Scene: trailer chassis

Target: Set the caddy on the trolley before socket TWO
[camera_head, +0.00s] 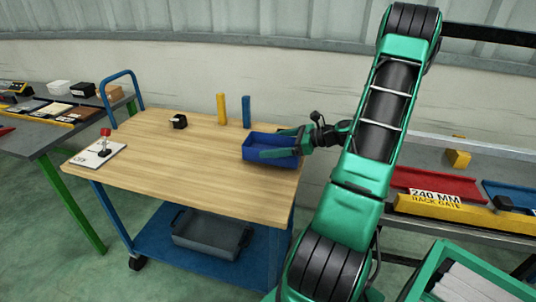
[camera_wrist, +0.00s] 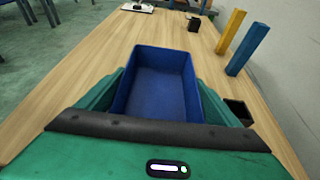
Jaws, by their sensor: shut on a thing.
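The caddy is a blue open-top box (camera_head: 270,145) at the right end of the wooden-topped trolley (camera_head: 190,185). In the wrist view the caddy (camera_wrist: 160,85) looks empty and sits between the green fingers. My gripper (camera_head: 285,146) is shut on it from the right side. I cannot tell whether the caddy touches the wood or hangs just above it. A yellow post (camera_head: 221,109) and a blue post (camera_head: 246,111) stand at the trolley's back edge. A small black block (camera_head: 179,121) sits near the back. No label reading socket TWO is legible.
A white plate with a red-topped lever (camera_head: 104,146) is at the trolley's left end. A grey bin (camera_head: 210,232) sits on the lower shelf. A bench with a red tray (camera_head: 437,185) and yellow rail (camera_head: 465,212) is on the right. The middle of the trolley top is clear.

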